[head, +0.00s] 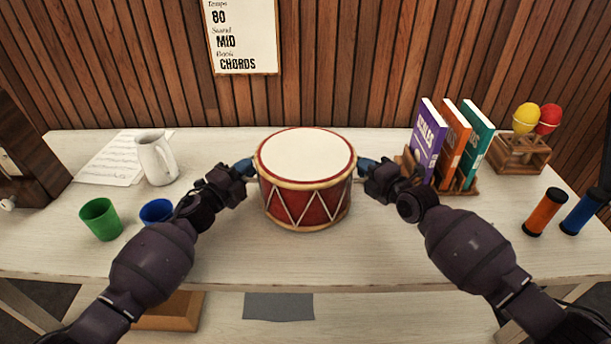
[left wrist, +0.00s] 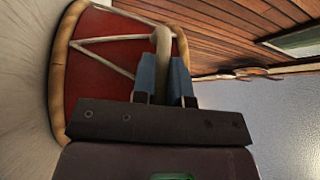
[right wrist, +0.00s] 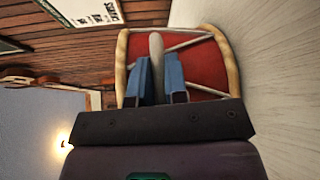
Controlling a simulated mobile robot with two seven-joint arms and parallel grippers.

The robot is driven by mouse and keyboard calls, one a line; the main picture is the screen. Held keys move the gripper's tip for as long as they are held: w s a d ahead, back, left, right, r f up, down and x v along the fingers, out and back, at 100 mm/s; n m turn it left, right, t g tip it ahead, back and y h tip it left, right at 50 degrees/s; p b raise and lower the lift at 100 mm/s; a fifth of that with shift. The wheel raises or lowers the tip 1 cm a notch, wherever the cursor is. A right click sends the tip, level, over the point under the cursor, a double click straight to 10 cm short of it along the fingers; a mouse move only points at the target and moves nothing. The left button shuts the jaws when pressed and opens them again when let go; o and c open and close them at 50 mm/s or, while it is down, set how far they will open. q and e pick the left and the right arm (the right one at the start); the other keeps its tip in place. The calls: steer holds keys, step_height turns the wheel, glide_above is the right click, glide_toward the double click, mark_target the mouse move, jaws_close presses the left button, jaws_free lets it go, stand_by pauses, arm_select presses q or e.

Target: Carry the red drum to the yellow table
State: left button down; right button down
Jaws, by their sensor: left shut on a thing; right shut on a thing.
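The red drum (head: 305,205) has a white top, tan rims and white zigzag cords. It stands upright at the middle of the pale wooden table (head: 390,255); whether it touches the tabletop is hard to tell. My left gripper (head: 247,167) is shut on a pale handle at the drum's left side, seen between the blue fingers in the left wrist view (left wrist: 165,85). My right gripper (head: 364,167) is shut on the matching handle at the right side, also seen in the right wrist view (right wrist: 160,82). No yellow table is in view.
Left on the table are a white pitcher (head: 155,160), paper sheets (head: 110,160), a green cup (head: 101,220) and a blue cup (head: 156,211). Right are books in a rack (head: 453,140), maracas in a wooden holder (head: 520,155), and orange (head: 544,212) and blue (head: 585,211) cylinders. A slatted wall stands behind.

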arm_select(q)
steer(key=shift+r, duration=0.1)
arm_select(e)
steer(key=shift+r, duration=0.1)
